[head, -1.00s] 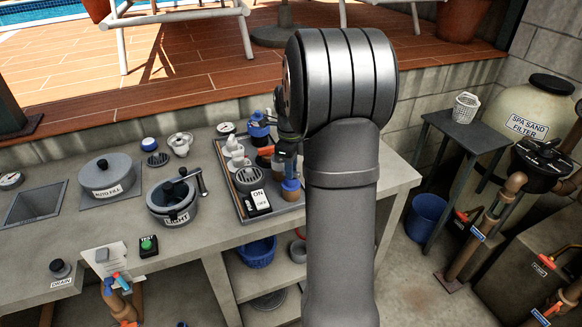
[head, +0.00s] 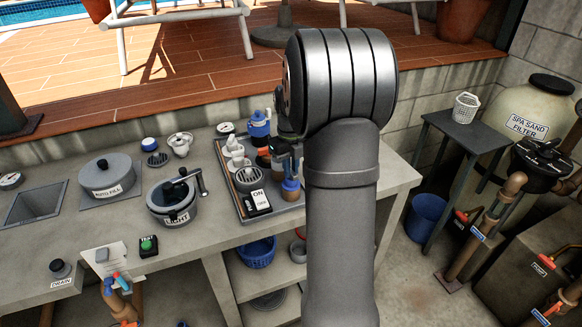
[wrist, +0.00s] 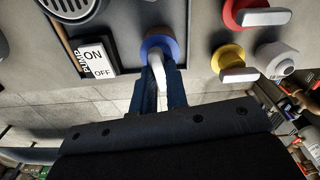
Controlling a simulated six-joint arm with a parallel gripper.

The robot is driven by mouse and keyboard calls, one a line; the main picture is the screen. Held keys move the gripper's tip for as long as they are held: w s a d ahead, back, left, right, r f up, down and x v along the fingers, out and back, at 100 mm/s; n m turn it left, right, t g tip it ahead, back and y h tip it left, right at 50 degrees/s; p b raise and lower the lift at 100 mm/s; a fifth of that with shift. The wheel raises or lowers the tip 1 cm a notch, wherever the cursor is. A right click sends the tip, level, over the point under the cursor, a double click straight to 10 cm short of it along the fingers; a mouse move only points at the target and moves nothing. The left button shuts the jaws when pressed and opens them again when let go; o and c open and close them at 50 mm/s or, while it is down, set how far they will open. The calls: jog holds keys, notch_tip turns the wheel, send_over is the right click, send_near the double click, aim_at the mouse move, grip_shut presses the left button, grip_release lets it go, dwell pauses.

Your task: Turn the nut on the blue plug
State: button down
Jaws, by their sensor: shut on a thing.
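The fingers hide part of the nut. In the head view the blue plug (head: 290,186) shows at the right side of the tray, with my gripper (head: 291,170) just above it. My arm hides what lies to the right of it.
A yellow plug (wrist: 228,58) and a red plug (wrist: 240,12), each with a white bar, sit right of the blue one in the wrist view. A pump ON/OFF switch (wrist: 95,60) lies to the left. The tray (head: 275,220) also holds a blue-topped bottle (head: 259,125).

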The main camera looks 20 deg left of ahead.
dwell(0.4)
jog(key=c, duration=1.4)
grip_release()
jog(key=shift+r, duration=0.1)
notch_tip(320, 180, up, 17)
jog(key=shift+r, duration=0.15)
notch_tip(320, 180, down, 18)
jog(key=shift+r, duration=0.25)
